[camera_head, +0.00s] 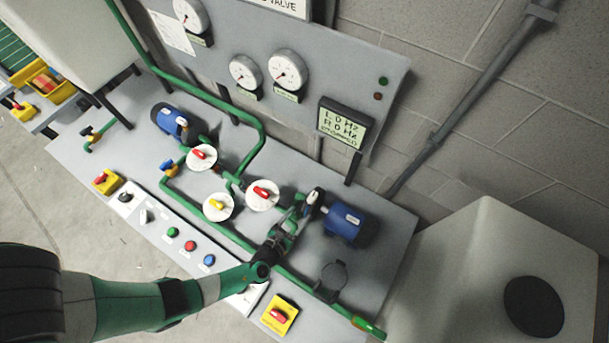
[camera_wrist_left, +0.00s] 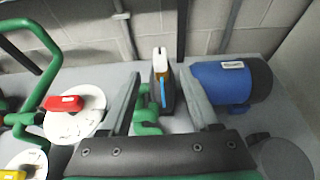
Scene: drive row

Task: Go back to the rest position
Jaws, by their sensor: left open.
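My left gripper (camera_head: 296,212) reaches in from the left over the grey bench (camera_head: 395,235), near the right-hand blue motor (camera_head: 345,222). It also shows in the left wrist view (camera_wrist_left: 162,88), its two grey fingers apart with nothing clamped between them. Just beyond the fingers stands a dark upright part with a white top (camera_wrist_left: 160,62) and a blue strip. In the head view this dark part (camera_head: 315,196) is beside the motor, close to the fingertips; I cannot tell whether they touch. My right gripper is not in view.
White discs with red handles (camera_head: 263,195) and one with a yellow handle (camera_head: 217,207) lie left of the gripper. Green pipes (camera_head: 215,100) run around them. A gauge panel (camera_head: 335,60) and display (camera_head: 342,124) stand behind. Yellow-based red switches (camera_head: 279,314) and buttons (camera_head: 190,246) line the front.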

